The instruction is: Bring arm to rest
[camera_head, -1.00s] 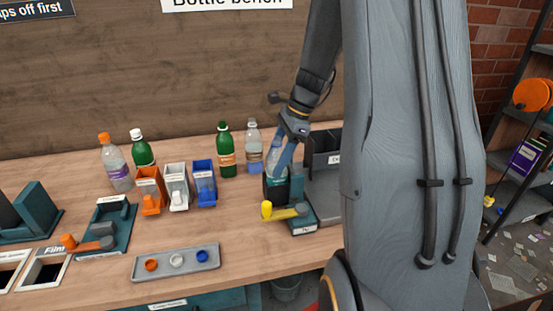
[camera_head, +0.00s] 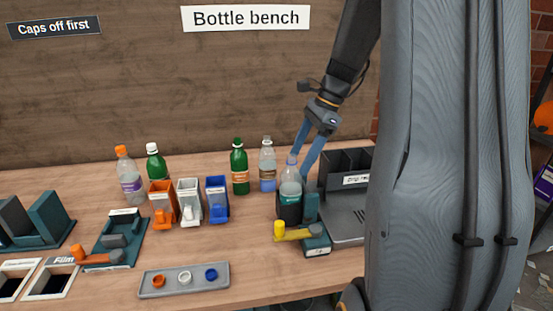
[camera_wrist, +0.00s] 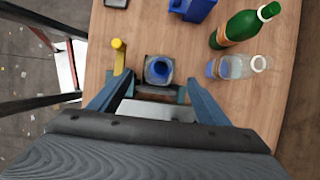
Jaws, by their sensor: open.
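My gripper (camera_head: 307,152) is open, its two blue fingers pointing down above a clear bottle. I cannot tell whether a finger touches the bottle.
A green bottle (camera_head: 239,168) and a clear bottle (camera_head: 267,165) stand behind left. Orange, white and blue bins (camera_head: 189,202) stand left of them. A grey tray (camera_head: 184,280) holds several caps.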

